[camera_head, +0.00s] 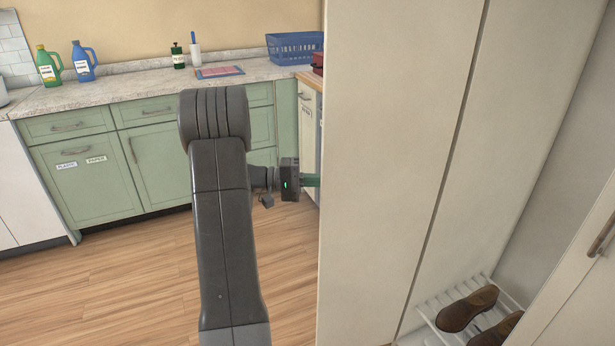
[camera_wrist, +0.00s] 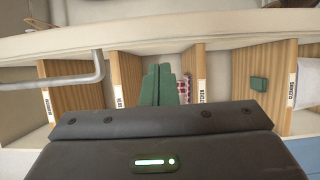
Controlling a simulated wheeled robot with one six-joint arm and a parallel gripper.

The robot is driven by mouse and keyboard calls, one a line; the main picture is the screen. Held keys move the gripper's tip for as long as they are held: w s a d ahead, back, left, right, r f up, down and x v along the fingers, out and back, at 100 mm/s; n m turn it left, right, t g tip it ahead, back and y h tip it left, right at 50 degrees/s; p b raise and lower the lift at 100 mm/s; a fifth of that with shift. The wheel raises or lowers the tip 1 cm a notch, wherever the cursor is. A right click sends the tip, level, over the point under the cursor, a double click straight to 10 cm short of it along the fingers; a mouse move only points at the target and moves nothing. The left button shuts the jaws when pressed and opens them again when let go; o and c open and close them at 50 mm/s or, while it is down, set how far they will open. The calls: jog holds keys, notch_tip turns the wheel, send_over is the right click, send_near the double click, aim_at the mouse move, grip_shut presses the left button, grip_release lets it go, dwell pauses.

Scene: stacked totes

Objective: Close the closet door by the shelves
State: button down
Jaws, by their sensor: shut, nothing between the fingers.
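The closet door is the tall cream panel (camera_head: 395,150) right of centre in the head view; it stands open, with the closet's inside to its right. My gripper (camera_head: 313,180) reaches from the left to the door's left edge. Its green fingers pass out of sight behind that edge. In the wrist view the green fingers (camera_wrist: 158,75) are together with nothing between them. A grey bar handle (camera_wrist: 85,80) lies left of them, apart from them. Labelled wooden shelves (camera_wrist: 126,85) show behind the fingers. I cannot tell whether the fingertips touch the door.
Brown shoes (camera_head: 467,308) lie on a white slatted rack (camera_head: 436,318) inside the closet. Another cream panel with a handle (camera_head: 602,238) stands at far right. Green cabinets (camera_head: 90,185) under a counter (camera_head: 130,92) line the back. Wooden floor (camera_head: 110,290) is clear at left.

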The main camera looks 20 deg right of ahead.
jog(key=shift+s+a, duration=0.15)
jog(key=shift+s, duration=0.85)
jog(key=shift+s, duration=0.15)
